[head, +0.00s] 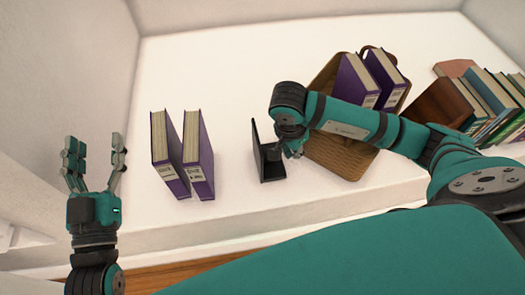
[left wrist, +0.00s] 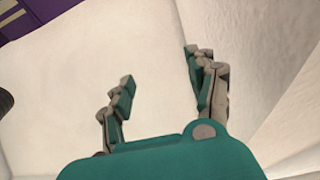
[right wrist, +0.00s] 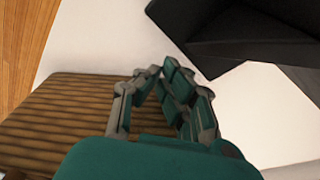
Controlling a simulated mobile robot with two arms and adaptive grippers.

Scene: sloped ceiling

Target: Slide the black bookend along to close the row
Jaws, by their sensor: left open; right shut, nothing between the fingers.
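The black bookend (head: 266,155) stands upright on the white surface, to the right of two purple books (head: 168,152) (head: 198,152) and apart from them. It also shows large at the top of the right wrist view (right wrist: 240,32). My right gripper (head: 292,148) is shut and empty at the bookend's right side; whether it touches cannot be told. It shows in the right wrist view (right wrist: 160,80). My left gripper (head: 95,160) is open and empty, left of the two books. It also shows in the left wrist view (left wrist: 160,70).
Several books (head: 490,95) with a brown wooden bookend (head: 437,103) stand at far right. The surface between the bookend and the two books is clear.

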